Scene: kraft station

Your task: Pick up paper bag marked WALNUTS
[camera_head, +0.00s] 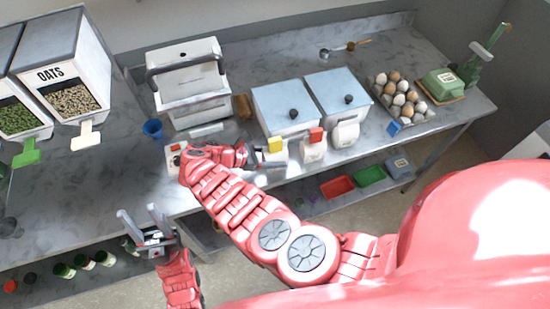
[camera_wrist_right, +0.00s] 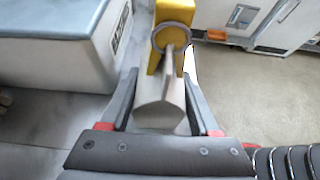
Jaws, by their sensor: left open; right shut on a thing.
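No label reading WALNUTS is legible in either view. My right gripper (camera_head: 268,158) reaches in front of a blue-lidded bin. It is shut on a pale bag with a yellow top (camera_head: 275,146). In the right wrist view, the right gripper (camera_wrist_right: 160,92) has a finger on each side of the pale body (camera_wrist_right: 158,112). The yellow top (camera_wrist_right: 174,14) and a grey ring show above it. The bag's printed side, if any, is hidden. My left gripper (camera_head: 143,222) is open and empty, near the counter's front edge.
A red-topped pale bag (camera_head: 313,149) and another pale bag (camera_head: 346,134) stand to the right, before the blue-lidded bins (camera_head: 338,88). An egg tray (camera_head: 424,118) lies farther right. A white appliance (camera_head: 190,95) and blue cup (camera_head: 153,129) stand left. An OATS dispenser (camera_head: 62,65) stands far left.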

